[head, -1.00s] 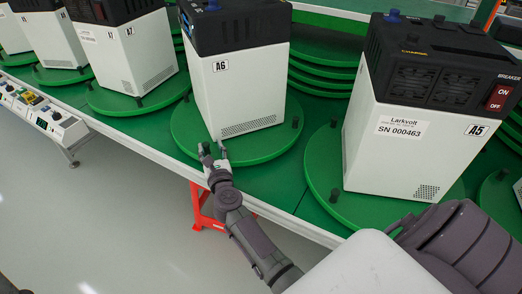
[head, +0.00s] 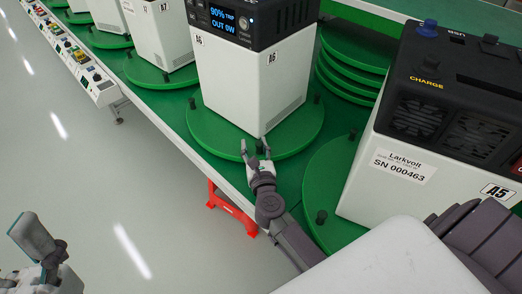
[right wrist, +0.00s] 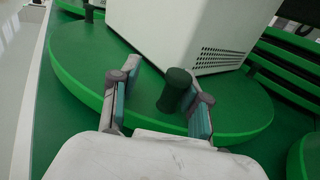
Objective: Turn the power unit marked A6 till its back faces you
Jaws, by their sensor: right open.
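The power unit A6 (head: 250,85) stands upright on a round green turntable (head: 215,132) in the middle of the head view. Its lit display face, reading 90% and OUT 0W, points left and towards me; a side with a vent grille and an A6 label points right. My right gripper (head: 257,150) is open at the turntable's near rim. In the right wrist view, a dark peg (right wrist: 175,90) on the turntable (right wrist: 80,60) stands between its fingers (right wrist: 163,88), closer to the right finger. My left gripper (head: 45,250) is low at the left, away from the units; its opening is unclear.
Unit A5 (head: 440,130) stands on its own turntable (head: 318,185) close on the right. More units, such as A7 (head: 165,40), stand along the green table to the left. Stacked green discs (head: 350,65) lie behind. A red support (head: 232,210) stands below the table edge.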

